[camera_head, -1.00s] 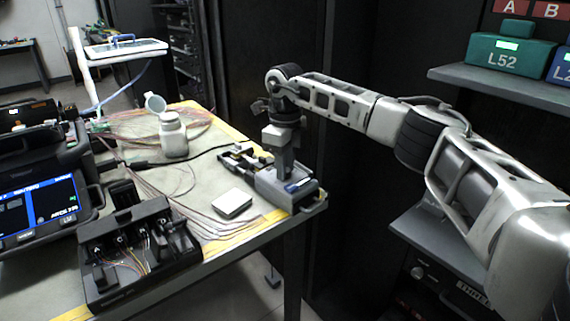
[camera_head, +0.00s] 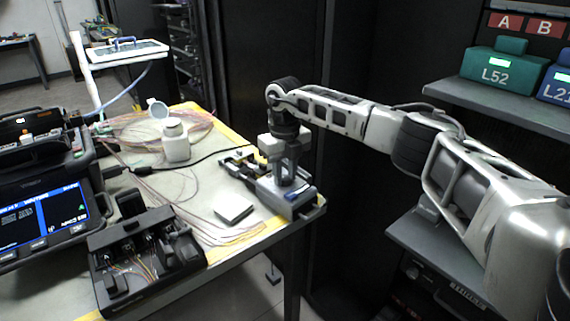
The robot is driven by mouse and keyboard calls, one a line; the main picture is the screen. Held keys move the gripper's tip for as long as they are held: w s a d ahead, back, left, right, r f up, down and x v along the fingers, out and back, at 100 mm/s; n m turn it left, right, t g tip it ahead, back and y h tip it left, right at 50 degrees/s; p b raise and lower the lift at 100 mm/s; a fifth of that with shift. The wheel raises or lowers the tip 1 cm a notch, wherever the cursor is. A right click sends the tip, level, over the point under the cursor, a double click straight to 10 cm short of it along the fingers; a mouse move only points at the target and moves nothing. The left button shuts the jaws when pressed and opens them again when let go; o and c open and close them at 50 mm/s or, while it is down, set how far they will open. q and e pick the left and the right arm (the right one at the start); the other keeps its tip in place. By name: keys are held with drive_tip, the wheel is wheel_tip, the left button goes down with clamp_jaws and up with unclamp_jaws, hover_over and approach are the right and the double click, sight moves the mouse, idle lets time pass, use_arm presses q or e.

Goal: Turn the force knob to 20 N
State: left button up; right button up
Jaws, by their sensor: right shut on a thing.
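The grey bench device (camera_head: 302,203) sits at the right corner of the table. My right gripper (camera_head: 288,178) points down onto the top of this device, with its fingers shut on a small part there. That part seems to be the force knob, but the fingers cover it, so its mark and its setting cannot be read. A small blue patch shows on the device beside the fingers. My left gripper is not in view.
A black fibre holder (camera_head: 146,248) and a splicer with a lit screen (camera_head: 40,215) fill the left. Shelves stand at right.

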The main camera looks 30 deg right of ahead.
sight(285, 177)
drive_tip(key=m+p, duration=0.2)
drive_tip(key=m, duration=0.2)
drive_tip(key=shift+r+p, duration=0.2)
drive_tip(key=shift+p, duration=0.2)
drive_tip(key=shift+f+m+p, duration=0.1)
drive_tip(key=shift+m+p, duration=0.7)
drive_tip(key=shift+m, duration=0.8)
drive_tip(key=o, duration=1)
wheel_tip(285, 177, up, 16)
drive_tip(key=shift+f+b, duration=0.1)
drive_tip(key=shift+b, duration=0.3)
